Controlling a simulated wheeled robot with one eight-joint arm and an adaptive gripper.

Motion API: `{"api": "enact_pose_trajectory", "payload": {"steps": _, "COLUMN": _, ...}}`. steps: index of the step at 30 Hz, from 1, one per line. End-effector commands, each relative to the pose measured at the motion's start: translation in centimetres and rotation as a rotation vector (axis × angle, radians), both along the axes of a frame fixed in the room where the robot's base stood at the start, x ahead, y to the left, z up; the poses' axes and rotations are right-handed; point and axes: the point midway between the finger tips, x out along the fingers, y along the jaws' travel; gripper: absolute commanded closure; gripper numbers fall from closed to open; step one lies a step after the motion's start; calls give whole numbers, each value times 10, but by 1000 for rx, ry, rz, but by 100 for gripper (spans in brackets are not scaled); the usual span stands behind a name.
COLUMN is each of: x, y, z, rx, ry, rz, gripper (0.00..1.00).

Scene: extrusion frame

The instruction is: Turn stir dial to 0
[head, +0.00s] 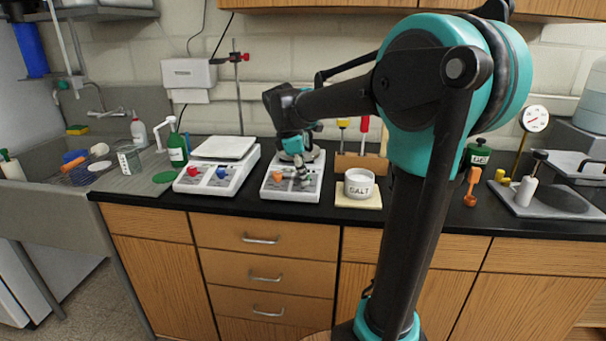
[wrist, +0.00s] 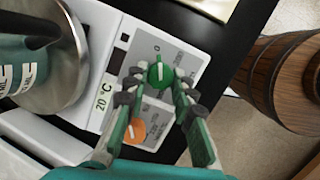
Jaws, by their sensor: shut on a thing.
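A white hotplate device (head: 292,187) stands on the black counter, left of the salt jar. Its front panel shows a green dial (wrist: 159,73) with a white pointer line and an orange dial (wrist: 134,131), seen also in the head view (head: 278,177). My gripper (wrist: 157,84) is shut on the green dial, one fingertip on each side. The pointer line runs toward the small mark on the panel above it in the wrist view. The dial names are too small to read. A display reads 20 °C. In the head view my gripper (head: 302,179) hides the green dial.
A similar white device (head: 217,172) with red and blue dials stands to the left. The salt jar (head: 359,184) stands just right, on a pale board. Drawers lie below the counter edge.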

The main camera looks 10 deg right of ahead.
Motion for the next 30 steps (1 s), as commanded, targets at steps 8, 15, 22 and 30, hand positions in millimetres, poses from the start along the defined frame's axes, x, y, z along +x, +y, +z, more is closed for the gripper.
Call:
{"api": "enact_pose_trajectory", "payload": {"steps": 8, "x": 0, "y": 0, "z": 0, "rx": -10, "ry": 2, "rz": 48, "gripper": 100}}
{"api": "enact_pose_trajectory", "payload": {"steps": 15, "x": 0, "y": 0, "z": 0, "rx": -11, "ry": 3, "rz": 52, "gripper": 100}}
{"api": "enact_pose_trajectory", "payload": {"steps": 22, "x": 0, "y": 0, "z": 0, "rx": -11, "ry": 3, "rz": 52, "gripper": 66}}
{"api": "enact_pose_trajectory", "payload": {"steps": 30, "x": 0, "y": 0, "z": 0, "rx": -11, "ry": 3, "rz": 51, "gripper": 54}}
